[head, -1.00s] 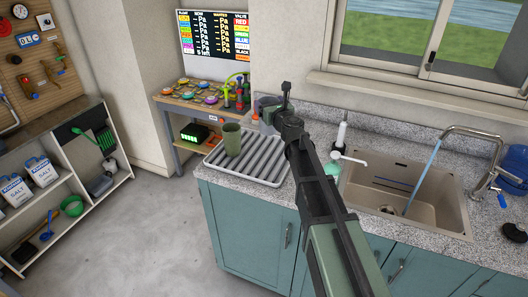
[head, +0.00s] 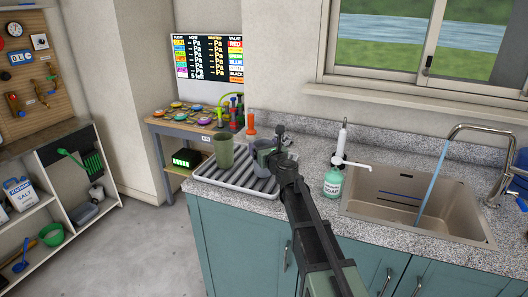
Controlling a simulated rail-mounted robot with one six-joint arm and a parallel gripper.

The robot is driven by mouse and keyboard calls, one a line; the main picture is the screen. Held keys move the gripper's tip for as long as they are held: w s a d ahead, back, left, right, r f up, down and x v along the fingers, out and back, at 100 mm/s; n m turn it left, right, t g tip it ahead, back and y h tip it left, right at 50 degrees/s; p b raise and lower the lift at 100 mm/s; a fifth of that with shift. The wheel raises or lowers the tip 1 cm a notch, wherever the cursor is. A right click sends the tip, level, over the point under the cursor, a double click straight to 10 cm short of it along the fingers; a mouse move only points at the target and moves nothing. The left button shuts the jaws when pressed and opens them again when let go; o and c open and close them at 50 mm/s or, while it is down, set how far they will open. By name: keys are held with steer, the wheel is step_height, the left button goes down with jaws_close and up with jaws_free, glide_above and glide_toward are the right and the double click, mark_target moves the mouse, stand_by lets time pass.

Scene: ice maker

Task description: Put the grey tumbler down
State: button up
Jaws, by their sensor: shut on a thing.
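The grey tumbler (head: 262,153) is at the right rear of the ribbed draining tray (head: 236,184). My gripper (head: 271,158) is shut on it from the right, and my gripper and arm hide part of its right side. The tumbler looks upright. I cannot tell whether its base touches the tray or hangs just above it. A green tumbler (head: 223,150) stands upright on the tray to the left, with a small gap between the two.
The soap bottle (head: 333,182) and a white upright dispenser (head: 341,140) stand right of my arm. The sink (head: 405,205) with its running tap (head: 455,140) is further right. An orange-red flask (head: 251,123) stands behind the tumbler. The tray's front is bare.

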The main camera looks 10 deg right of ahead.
steer(key=shift+f, duration=0.15)
steer(key=o, duration=1)
steer(key=shift+o, duration=0.2)
